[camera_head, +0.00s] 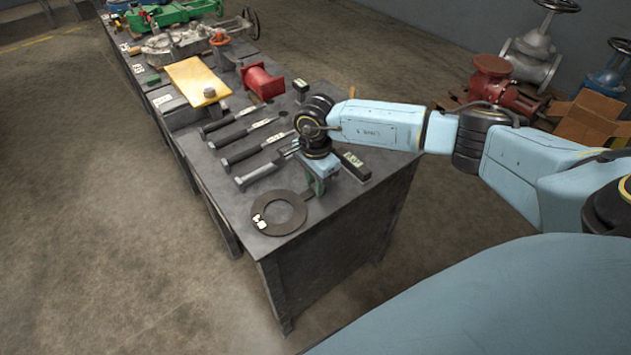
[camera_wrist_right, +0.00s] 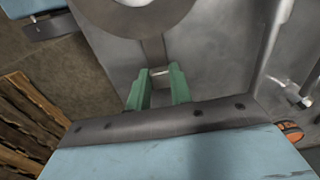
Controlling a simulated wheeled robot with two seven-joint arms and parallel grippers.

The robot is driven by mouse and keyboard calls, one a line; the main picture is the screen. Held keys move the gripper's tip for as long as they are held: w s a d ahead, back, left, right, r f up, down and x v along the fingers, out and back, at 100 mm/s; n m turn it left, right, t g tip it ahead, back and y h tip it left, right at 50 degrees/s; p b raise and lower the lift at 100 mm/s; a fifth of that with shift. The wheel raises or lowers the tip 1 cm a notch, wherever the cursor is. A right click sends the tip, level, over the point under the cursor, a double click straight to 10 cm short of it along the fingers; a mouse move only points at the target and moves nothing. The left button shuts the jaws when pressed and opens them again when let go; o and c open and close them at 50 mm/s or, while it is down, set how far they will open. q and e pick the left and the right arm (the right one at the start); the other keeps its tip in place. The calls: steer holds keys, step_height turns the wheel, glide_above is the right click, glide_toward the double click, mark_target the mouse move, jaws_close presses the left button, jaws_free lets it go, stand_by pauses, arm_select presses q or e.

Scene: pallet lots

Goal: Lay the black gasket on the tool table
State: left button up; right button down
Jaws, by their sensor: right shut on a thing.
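The black gasket (camera_head: 262,203) is a flat dark ring with a white label and a short tab. It is at the near corner of the grey tool table (camera_head: 222,196), flat and level with the top; I cannot tell whether it fully touches. In the right wrist view the ring (camera_wrist_right: 133,32) fills the top, with its tab pointing down between the green fingers. My right gripper (camera_head: 318,186) is shut on that tab, and its fingertips show in the right wrist view (camera_wrist_right: 160,78). My left gripper is not in view.
Several dark-handled tools (camera_head: 245,133) lie side by side behind the gasket. A black block with a label (camera_head: 355,167) lies right of my gripper. A red flanged spool (camera_head: 262,81) and a yellow plate (camera_head: 198,80) are farther back. Valves and a cardboard box (camera_head: 590,115) stand at right.

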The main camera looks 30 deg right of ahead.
steer(key=shift+f, duration=0.1)
steer(key=c, duration=1.3)
jaws_free()
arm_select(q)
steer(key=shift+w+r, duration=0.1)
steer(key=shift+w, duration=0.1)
arm_select(e)
steer(key=shift+o, duration=0.2)
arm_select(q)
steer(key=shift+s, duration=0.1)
arm_select(e)
steer(key=shift+r, duration=0.2)
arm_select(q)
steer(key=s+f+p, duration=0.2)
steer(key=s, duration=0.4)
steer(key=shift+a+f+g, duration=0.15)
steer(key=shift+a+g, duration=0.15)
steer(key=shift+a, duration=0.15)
arm_select(e)
step_height(320, 180, up, 12)
